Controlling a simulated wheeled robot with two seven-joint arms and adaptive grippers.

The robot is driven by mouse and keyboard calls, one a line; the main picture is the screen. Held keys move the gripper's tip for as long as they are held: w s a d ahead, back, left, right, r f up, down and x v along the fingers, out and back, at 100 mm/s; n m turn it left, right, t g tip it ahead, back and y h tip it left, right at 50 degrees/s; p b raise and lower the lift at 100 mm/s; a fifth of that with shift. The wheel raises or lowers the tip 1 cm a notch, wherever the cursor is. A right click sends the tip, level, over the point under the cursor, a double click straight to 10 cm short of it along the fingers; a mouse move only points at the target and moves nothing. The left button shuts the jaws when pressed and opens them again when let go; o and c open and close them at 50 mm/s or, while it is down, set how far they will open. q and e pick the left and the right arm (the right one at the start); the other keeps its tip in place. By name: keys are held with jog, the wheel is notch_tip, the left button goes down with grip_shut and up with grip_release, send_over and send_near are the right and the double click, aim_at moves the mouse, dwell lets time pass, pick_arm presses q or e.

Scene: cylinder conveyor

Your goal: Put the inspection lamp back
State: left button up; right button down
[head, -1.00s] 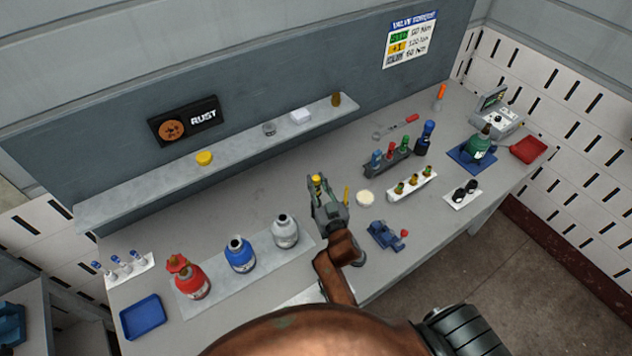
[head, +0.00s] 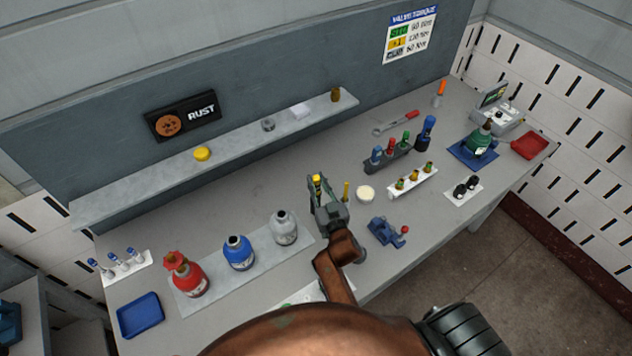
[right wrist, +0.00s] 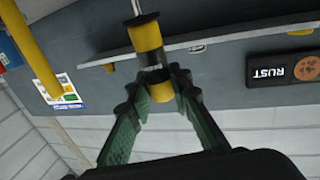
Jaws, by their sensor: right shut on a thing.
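My right gripper (head: 320,184) is over the middle of the bench and shut on a slim yellow-and-black piece, which appears to be the inspection lamp (head: 317,179). In the right wrist view, the green-padded fingers (right wrist: 162,88) close on the lamp (right wrist: 147,38), which has yellow and black bands and a bright metal section at its far end. A thin yellow post (head: 346,190) stands just right of the gripper and also shows in the right wrist view (right wrist: 37,60). I cannot tell which place belongs to the lamp. My left gripper is not in view.
Red (head: 187,276), blue (head: 238,253) and grey (head: 284,228) bottles stand left of my arm. A white dish (head: 365,193), a blue fixture (head: 384,231) and a rack of colored pieces (head: 390,155) are to the right. A long shelf (head: 235,150) runs behind.

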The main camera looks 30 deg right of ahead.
aim_at(317, 189)
jog(key=shift+a+f+b, duration=0.1)
jog(key=shift+f+b, duration=0.95)
jog(key=shift+f, duration=0.45)
jog(key=c, duration=1.8)
grip_release()
jog(key=shift+c, duration=0.2)
jog(key=shift+o, duration=0.9)
jog(key=shift+a, duration=0.1)
